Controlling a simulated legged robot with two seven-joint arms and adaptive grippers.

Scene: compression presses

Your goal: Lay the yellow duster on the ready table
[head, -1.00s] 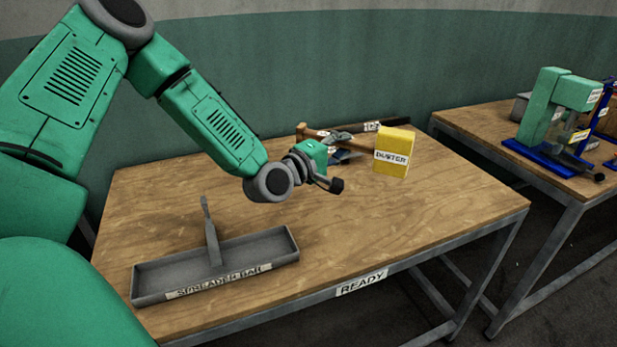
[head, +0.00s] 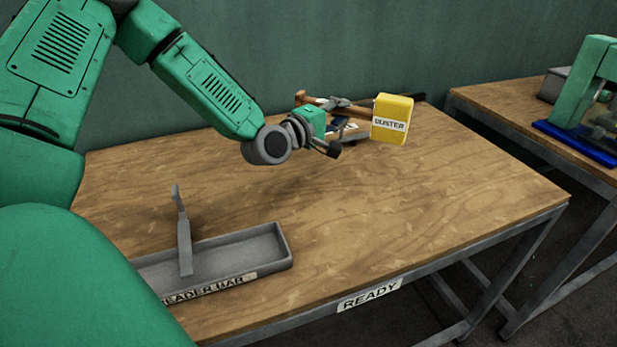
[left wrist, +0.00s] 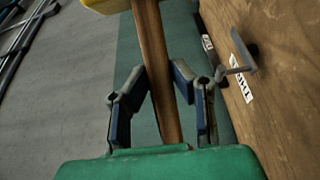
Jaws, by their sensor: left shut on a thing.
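The yellow duster (head: 391,119) is a yellow block with a white DUSTER label on a brown wooden handle. My left gripper (head: 345,108) is shut on the handle, holding the duster above the far side of the ready table (head: 440,215). In the left wrist view, the two dark fingers (left wrist: 160,95) flank the handle (left wrist: 153,60), and the yellow head (left wrist: 103,5) is cut off at the top. The table (left wrist: 275,95) lies to the right there. The READY label is on its front edge. My right gripper is not in view.
A grey spreader bar tray (head: 270,245) with an upright grey piece stands at the table's front left. The middle and right of the tabletop are clear. Another table (head: 515,105) stands at the right.

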